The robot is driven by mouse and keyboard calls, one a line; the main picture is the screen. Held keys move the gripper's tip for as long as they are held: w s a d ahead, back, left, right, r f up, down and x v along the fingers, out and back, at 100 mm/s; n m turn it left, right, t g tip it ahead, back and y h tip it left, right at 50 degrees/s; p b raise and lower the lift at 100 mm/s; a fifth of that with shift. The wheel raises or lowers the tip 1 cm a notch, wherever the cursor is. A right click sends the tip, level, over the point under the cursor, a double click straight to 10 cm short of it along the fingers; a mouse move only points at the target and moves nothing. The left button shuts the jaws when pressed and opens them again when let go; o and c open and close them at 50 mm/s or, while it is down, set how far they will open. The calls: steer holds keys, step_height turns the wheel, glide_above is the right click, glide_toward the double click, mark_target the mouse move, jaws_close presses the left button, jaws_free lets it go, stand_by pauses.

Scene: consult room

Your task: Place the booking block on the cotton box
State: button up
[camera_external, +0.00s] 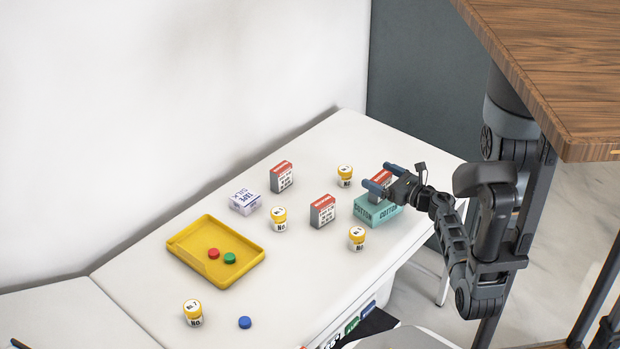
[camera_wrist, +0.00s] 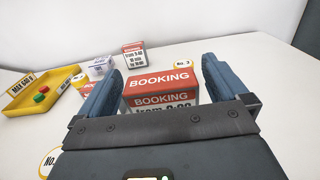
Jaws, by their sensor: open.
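A red-topped booking block (camera_external: 382,178) with grey sides stands on top of the teal cotton box (camera_external: 387,217) and appears to rest on it. In the wrist view the block (camera_wrist: 160,88) sits between my two blue fingers, its red BOOKING label facing me. My gripper (camera_wrist: 162,70) is open around the block, one finger on each side. In the external view the gripper (camera_external: 382,179) is over the cotton box and partly covers the block. The cotton box is hidden behind the block and gripper in the wrist view.
Two more booking blocks stand on the white table: one at the back (camera_external: 281,177), one left of the cotton box (camera_external: 322,211). Several yellow-lidded jars (camera_external: 357,238) stand around. A tape box (camera_external: 244,201) and a yellow tray (camera_external: 212,277) with red and green caps are left.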

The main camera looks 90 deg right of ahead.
steer(key=b+v, duration=0.2)
steer(key=v, duration=1)
steer(key=shift+r, duration=0.15)
